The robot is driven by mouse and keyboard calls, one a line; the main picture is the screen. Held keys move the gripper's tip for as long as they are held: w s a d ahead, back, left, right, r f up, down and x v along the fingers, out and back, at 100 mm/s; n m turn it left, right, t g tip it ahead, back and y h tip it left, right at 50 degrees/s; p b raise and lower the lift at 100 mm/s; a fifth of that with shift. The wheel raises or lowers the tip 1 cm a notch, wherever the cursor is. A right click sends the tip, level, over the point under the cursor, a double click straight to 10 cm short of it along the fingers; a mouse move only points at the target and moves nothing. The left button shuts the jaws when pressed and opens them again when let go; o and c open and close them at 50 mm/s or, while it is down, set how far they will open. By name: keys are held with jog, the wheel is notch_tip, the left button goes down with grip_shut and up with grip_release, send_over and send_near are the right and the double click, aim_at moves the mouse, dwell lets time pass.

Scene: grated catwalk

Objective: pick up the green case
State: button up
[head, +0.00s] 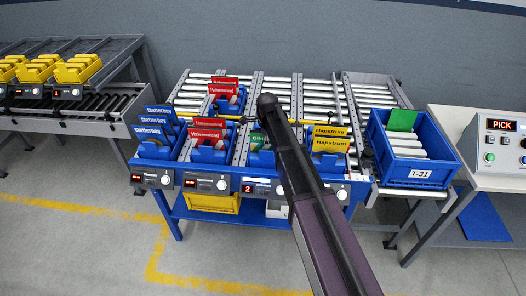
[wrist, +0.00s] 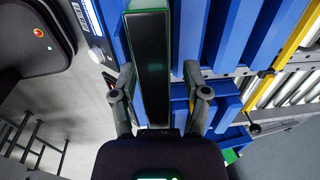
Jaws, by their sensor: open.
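In the wrist view a dark, narrow case with green edges (wrist: 150,65) lies between the two fingers of my gripper (wrist: 160,95). The fingers are spread, with a gap showing on each side of it. In the head view a green case (head: 257,138) stands in a blue holder in the middle lane of the rack, partly covered by my arm. My gripper itself is hidden there behind the arm. Another green piece (head: 402,120) stands upright in the blue tote marked T-31 (head: 424,172) at the right.
Blue (head: 153,130), red (head: 208,133) and yellow cases (head: 330,138) stand in holders on the roller rack (head: 304,92) beside the green one. A console reading PICK (head: 500,125) is at the right. A second rack (head: 110,100) with yellow bins is at the left.

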dwell(0.6)
grip_shut()
